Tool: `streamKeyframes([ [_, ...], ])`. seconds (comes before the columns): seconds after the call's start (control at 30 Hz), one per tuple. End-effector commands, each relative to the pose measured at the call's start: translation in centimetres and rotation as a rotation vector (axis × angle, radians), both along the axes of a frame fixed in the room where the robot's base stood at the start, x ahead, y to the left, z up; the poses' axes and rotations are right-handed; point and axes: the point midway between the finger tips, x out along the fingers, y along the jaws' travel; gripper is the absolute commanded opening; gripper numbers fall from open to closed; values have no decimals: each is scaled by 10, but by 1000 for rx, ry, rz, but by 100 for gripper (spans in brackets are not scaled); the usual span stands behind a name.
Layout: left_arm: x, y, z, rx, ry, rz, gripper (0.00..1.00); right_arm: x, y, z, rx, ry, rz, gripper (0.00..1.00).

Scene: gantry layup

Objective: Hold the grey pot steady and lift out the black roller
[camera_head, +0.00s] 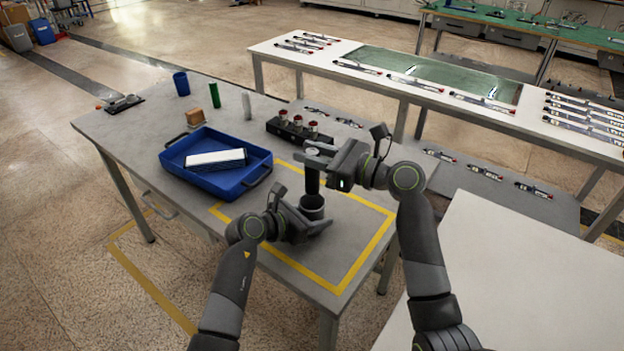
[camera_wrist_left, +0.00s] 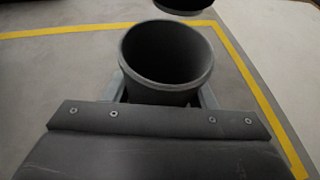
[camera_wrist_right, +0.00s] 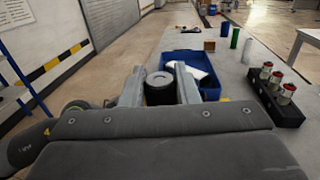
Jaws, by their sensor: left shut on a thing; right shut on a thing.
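The grey pot (camera_head: 312,203) stands upright on the table inside the yellow square. My left gripper (camera_head: 318,222) is shut on the pot from the near side. The left wrist view shows the pot's open mouth (camera_wrist_left: 167,55), which looks empty inside. The black roller (camera_head: 312,175) is upright above the pot, held near its top by my right gripper (camera_head: 314,155). In the left wrist view the roller's bottom end (camera_wrist_left: 184,5) is clear of the rim. The right wrist view shows the roller's round top (camera_wrist_right: 159,86) between the fingers.
A blue tray (camera_head: 226,189) with a white block lies left of the pot. A black rack (camera_head: 284,135) with red-topped pieces stands behind the roller. A blue cup (camera_head: 181,84), green cylinder (camera_head: 214,95), white cylinder (camera_head: 246,105) and brown block (camera_head: 194,117) stand farther back.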

Motion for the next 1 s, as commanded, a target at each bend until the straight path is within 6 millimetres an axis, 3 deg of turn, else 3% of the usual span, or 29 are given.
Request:
streamKeyframes([
  [0.1, 0, 0, -1, 0, 1, 0, 29, 0, 0, 30, 0, -6, 0, 0],
  [0.3, 0, 0, -1, 0, 2, -1, 29, 0, 0, 58, 0, -3, 0, 0],
  [0.7, 0, 0, -1, 0, 2, -1, 29, 0, 0, 66, 1, 0, 1, 0],
  [0.73, 0, 0, -1, 0, 2, -1, 55, 0, 0, 66, 1, 0, 1, 0],
  [0.9, 0, 0, -1, 0, 1, 0, 76, 0, 0, 65, 1, 0, 1, 0],
  [1.0, 0, 0, 0, 0, 1, 0, 76, 0, 0, 65, 1, 0, 1, 0],
])
